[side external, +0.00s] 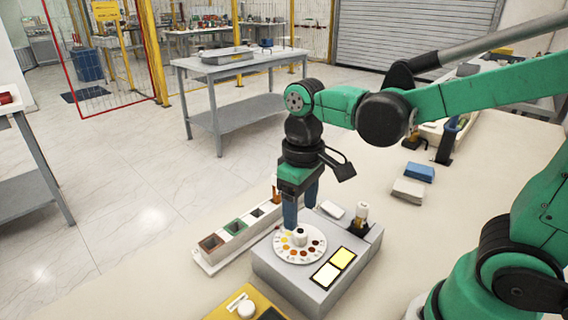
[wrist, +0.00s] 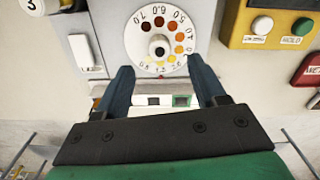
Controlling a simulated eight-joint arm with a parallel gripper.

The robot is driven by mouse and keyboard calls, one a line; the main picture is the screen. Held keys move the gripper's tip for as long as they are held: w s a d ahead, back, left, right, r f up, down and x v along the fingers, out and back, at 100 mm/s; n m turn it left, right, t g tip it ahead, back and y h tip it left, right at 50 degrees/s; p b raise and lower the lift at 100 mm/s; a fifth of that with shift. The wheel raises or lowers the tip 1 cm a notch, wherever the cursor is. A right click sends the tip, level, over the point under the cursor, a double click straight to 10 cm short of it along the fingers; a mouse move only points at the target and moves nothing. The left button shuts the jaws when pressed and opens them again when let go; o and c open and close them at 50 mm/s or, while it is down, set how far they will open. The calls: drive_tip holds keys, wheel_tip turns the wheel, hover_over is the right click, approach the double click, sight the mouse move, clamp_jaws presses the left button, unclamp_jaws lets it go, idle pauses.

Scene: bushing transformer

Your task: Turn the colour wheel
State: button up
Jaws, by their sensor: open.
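The colour wheel (side external: 285,254) is a white disc with a ring of yellow, orange, red and dark dots, lying on top of a grey box (side external: 290,285). A pale knob (side external: 300,237) with a dark centre stands in its middle. In the wrist view the wheel (wrist: 136,36) shows numbers around its rim, with the knob (wrist: 159,47) at its centre. My gripper (side external: 302,212) points down above the wheel. In the wrist view my gripper (wrist: 160,66) is open and empty, its blue fingers either side of the wheel's near edge. Whether they touch it I cannot tell.
Two lit windows, one yellow (side external: 342,258) and one pale (side external: 327,275), sit on the box beside the wheel. A long white rack (side external: 215,258) with coloured squares lies to the left. A yellow button box (side external: 268,301) is in front. Blue and white blocks (side external: 408,191) lie behind right.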

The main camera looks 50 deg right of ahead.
sight(300, 231)
drive_tip(key=shift+f, duration=2.55)
clamp_jaws()
